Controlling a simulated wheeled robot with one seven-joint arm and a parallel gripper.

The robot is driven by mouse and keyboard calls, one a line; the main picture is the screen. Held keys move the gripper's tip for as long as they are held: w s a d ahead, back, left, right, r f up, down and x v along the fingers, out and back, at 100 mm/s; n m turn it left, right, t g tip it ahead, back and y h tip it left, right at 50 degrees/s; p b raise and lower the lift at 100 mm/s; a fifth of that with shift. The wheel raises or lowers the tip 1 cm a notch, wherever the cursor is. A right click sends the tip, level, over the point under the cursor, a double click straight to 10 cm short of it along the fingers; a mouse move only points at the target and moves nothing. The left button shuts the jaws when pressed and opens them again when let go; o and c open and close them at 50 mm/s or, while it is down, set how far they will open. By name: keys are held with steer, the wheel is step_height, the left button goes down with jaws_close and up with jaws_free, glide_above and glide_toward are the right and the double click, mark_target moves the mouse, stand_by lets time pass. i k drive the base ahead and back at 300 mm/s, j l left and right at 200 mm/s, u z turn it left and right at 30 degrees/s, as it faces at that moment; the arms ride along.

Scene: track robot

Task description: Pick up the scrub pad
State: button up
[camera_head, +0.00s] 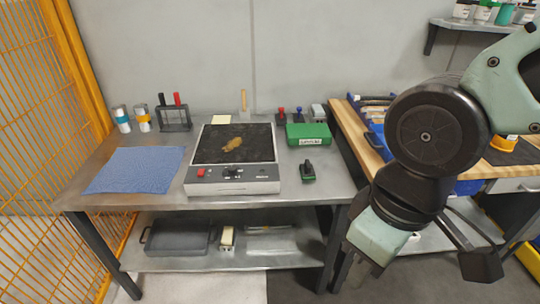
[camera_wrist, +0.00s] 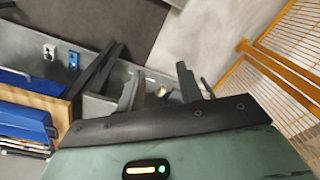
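A brown stain (camera_head: 232,144) lies on the hot plate's dark top. My gripper (camera_head: 362,270) hangs low in front of the table's right end, right of the pad and well apart from it. In the wrist view, my gripper (camera_wrist: 160,82) has its two fingers spread with nothing between them. I cannot make out the pad in the wrist view.
A blue cloth (camera_head: 136,170) lies at the table's left. A green box (camera_head: 308,134) and small stamp-like tools (camera_head: 298,115) stand behind the pad. A wooden-topped bench (camera_head: 360,135) adjoins on the right. The lower shelf (camera_head: 170,261) holds a grey tray (camera_head: 178,237). An orange fence (camera_head: 45,130) borders the left.

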mark_target(307, 172)
steer(key=i+l, duration=0.4)
steer(key=i, duration=0.15)
steer(key=i+l, duration=0.35)
steer(key=i, duration=0.15)
steer(key=i+u, duration=0.05)
